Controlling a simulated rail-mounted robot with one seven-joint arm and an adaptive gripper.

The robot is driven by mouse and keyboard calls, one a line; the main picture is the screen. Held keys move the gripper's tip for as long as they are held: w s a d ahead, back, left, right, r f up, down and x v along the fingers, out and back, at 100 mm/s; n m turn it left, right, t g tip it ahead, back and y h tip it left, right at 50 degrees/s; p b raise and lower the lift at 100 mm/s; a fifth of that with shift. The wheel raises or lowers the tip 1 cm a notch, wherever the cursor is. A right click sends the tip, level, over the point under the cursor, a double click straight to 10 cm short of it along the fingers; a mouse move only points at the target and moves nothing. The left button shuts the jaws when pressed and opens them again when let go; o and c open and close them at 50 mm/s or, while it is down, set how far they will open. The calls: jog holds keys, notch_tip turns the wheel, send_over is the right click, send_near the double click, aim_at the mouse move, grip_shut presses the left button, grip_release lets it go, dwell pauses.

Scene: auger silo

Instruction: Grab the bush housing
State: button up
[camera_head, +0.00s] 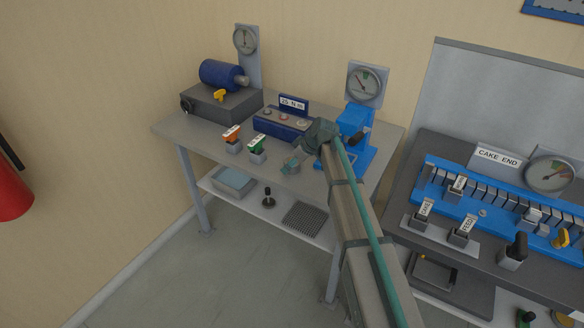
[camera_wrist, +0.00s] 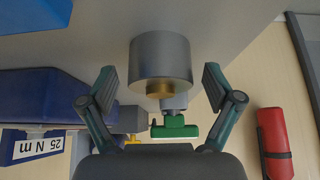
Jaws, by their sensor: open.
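The bush housing, which I take to be the grey metal cylinder (camera_wrist: 160,54) with a brass-coloured centre, is in the upper middle of the wrist view. My gripper (camera_wrist: 160,82) is open, with one finger on each side of the cylinder and a visible gap on both sides. Whether the fingertips reach fully around it is hard to tell. In the head view my gripper (camera_head: 292,164) is low over the front of the grey workbench (camera_head: 205,140). The housing cannot be made out clearly there.
A green-topped block (camera_head: 257,150) and an orange-topped block (camera_head: 232,139) stand left of my gripper. Behind are a blue rack marked 25 N m (camera_head: 280,124) and a blue press with a gauge (camera_head: 355,125). A motor unit (camera_head: 222,90) stands at the back left.

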grip_shut()
jog(key=shift+r, duration=0.1)
dwell(0.3)
jog(key=shift+r, duration=0.1)
